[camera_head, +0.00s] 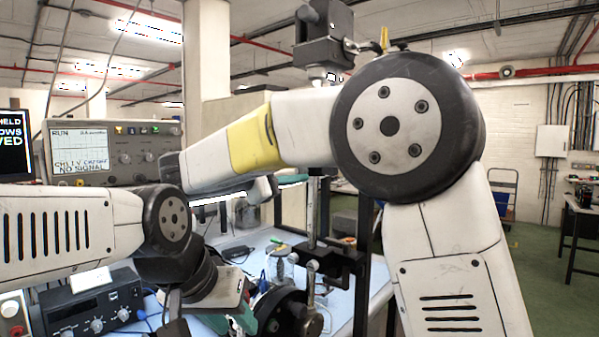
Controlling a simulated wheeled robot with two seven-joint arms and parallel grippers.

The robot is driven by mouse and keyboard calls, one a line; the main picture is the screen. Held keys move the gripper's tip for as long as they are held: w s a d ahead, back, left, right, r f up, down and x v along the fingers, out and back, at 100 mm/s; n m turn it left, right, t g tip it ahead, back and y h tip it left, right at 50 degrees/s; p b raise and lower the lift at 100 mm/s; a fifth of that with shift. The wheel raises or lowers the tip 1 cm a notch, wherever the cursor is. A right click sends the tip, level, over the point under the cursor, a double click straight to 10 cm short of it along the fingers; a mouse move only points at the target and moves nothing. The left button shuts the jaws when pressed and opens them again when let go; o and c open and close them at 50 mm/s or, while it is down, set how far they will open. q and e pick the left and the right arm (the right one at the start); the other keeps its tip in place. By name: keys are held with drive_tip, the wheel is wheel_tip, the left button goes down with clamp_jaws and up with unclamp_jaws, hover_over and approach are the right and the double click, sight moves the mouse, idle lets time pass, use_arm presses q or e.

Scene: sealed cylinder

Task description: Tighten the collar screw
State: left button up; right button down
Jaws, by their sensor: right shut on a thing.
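A dark, thick round body (287,314), seemingly the cylinder, lies at the bottom centre of the head view with a ringed face. I cannot make out the collar screw.
A blue-grey bench (345,300) runs behind the arms. An oscilloscope (115,152) and a power supply (92,305) stand at left. Green floor (548,270) is open at right.

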drive_tip(key=m+y, duration=0.1)
drive_tip(key=m, duration=0.9)
drive_tip(key=m+y, duration=0.1)
drive_tip(key=m, duration=1)
drive_tip(key=shift+s+a, duration=0.1)
drive_tip(key=shift+a, duration=0.05)
idle(0.3)
drive_tip(key=c, duration=1.3)
unclamp_jaws()
drive_tip(key=shift+s, duration=0.1)
drive_tip(key=shift+o, duration=0.7)
drive_tip(key=shift+m, duration=0.3)
